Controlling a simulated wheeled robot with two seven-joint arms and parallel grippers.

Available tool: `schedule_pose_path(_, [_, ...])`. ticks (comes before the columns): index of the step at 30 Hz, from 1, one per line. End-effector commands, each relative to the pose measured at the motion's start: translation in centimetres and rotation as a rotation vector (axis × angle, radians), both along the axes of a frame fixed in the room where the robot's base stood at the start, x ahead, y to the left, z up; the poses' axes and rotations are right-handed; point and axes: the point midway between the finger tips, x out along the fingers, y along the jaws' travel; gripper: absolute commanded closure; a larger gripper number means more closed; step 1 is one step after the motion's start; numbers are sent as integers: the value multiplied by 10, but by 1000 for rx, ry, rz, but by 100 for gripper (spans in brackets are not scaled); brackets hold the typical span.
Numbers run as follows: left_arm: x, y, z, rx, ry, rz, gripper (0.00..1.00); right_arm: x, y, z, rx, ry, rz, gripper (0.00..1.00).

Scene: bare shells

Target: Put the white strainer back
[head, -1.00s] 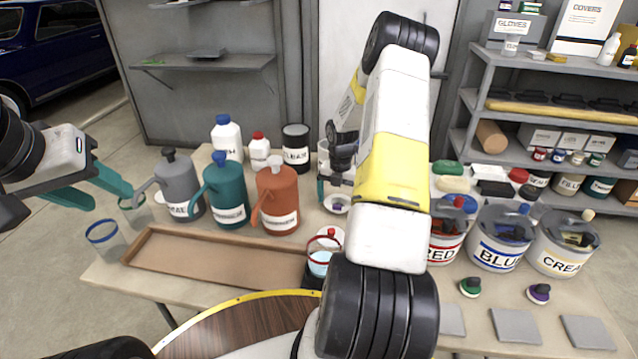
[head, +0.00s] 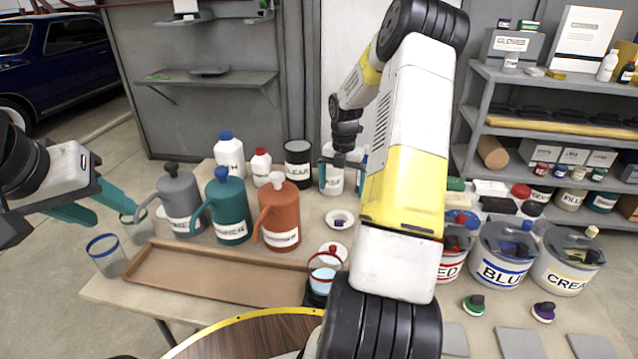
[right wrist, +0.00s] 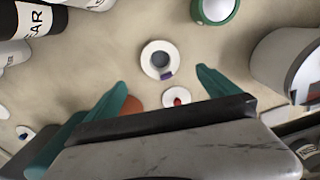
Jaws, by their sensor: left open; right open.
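A small white round piece with a grey centre and a purple tab, which looks like the white strainer (head: 341,216), lies on the table right of the orange jug. It shows near the middle of the right wrist view (right wrist: 150,73). My right gripper (head: 342,172) is open and empty, beyond and above it, in front of a white labelled container (head: 331,180). In the right wrist view my right gripper's teal fingers (right wrist: 160,80) are spread apart below the white piece, not touching it. My left gripper (head: 112,212) is open at the left, near the clear cups.
Grey, teal and orange jugs (head: 281,218) stand behind a wooden tray (head: 210,272). A red-rimmed cup (head: 324,275) stands at the tray's right end. A white piece with a red knob (head: 332,250) lies nearby. Labelled paint buckets (head: 503,262) stand at the right.

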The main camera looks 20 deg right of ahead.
Motion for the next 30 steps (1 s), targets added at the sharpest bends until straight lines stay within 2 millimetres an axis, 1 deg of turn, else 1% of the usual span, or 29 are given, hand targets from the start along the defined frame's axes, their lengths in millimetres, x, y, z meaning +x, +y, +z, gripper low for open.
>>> schedule_pose_path(2, [0,0,0,0,0,0,55,0,3,10,-3,-7,-19,0])
schedule_pose_path(5, [0,0,0,0,0,0,55,-3,13,31,-14,-25,-99,0])
schedule_pose_path(8, [0,0,0,0,0,0,55,-11,31,66,-24,-63,-250,0])
schedule_pose_path(9, [0,0,0,0,0,0,55,-16,40,81,-25,-81,-323,0])
schedule_pose_path(11, [0,0,0,0,0,0,55,-25,54,103,-22,-110,-441,0])
schedule_pose_path(12, [0,0,0,0,0,0,55,-32,63,117,-15,-129,-521,0])
schedule_pose_path(14, [0,0,0,0,0,0,55,-43,76,137,-2,-157,-639,0])
schedule_pose_path(15, [0,0,0,0,0,0,55,-51,85,149,11,-175,-719,0])
schedule_pose_path(18, [0,0,0,0,0,0,55,-73,106,177,54,-217,-918,0])
schedule_pose_path(21, [0,0,0,0,0,0,55,-98,126,201,115,-252,-1118,0])
schedule_pose_path(23, [0,0,0,0,0,0,55,-113,137,213,160,-267,-1238,0])
schedule_pose_path(27, [0,0,0,0,0,0,55,-152,162,236,286,-279,-1514,0])
schedule_pose_path(30, [0,0,0,0,0,0,55,-180,178,246,391,-261,-1708,0])
